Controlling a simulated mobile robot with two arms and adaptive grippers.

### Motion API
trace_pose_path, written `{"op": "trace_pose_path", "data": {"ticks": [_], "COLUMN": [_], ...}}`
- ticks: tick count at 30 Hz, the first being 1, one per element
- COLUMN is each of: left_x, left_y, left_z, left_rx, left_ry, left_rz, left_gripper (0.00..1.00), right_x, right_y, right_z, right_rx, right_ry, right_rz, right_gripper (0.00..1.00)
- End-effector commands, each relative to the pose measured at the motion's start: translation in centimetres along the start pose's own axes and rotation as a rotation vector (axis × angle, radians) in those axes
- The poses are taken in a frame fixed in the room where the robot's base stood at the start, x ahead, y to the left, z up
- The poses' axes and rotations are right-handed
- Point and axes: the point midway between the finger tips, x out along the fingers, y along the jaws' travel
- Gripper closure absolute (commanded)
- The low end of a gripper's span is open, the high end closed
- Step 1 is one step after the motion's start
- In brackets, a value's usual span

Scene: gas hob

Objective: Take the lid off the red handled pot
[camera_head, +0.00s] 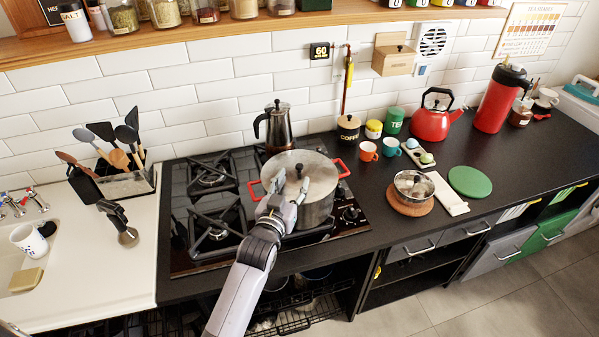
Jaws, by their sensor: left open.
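The red handled pot (316,215) stands on the right side of the gas hob (180,262). It is a steel pot with a red handle on each side. Its silver lid (318,172) sits on top, with a small knob near the middle. My left gripper (288,187) reaches in from the front and is open over the left part of the lid, close to the knob. I cannot tell whether its fingers touch the lid or the knob. My gripper and wrist hide part of the lid and the pot's front left side. My right gripper is not in view.
A moka pot (278,128) stands right behind the pot. The other burners are empty. To the right are a steel bowl (413,187) on a cork mat, orange and teal cups, and a red kettle (432,122). A utensil holder (128,183) stands at left.

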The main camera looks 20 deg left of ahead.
Motion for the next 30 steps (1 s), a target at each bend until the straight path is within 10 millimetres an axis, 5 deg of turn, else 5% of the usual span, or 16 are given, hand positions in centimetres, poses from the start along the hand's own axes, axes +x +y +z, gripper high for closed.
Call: {"op": "trace_pose_path", "data": {"ticks": [15, 24, 30], "left_x": [5.0, 5.2, 5.2], "left_y": [-0.3, -0.3, -0.3], "left_z": [0.0, 0.1, 0.1], "left_rx": [-0.001, -0.001, -0.001], "left_ry": [-0.002, -0.001, -0.001], "left_rz": [-0.001, -0.001, -0.001], "left_gripper": [0.57, 0.57, 0.71], "right_x": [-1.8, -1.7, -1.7], "right_y": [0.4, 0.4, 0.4], "right_z": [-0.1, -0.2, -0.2], "right_rx": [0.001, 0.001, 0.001], "right_ry": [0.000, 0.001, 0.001], "right_rz": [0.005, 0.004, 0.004], "right_gripper": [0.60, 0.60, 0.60]}}
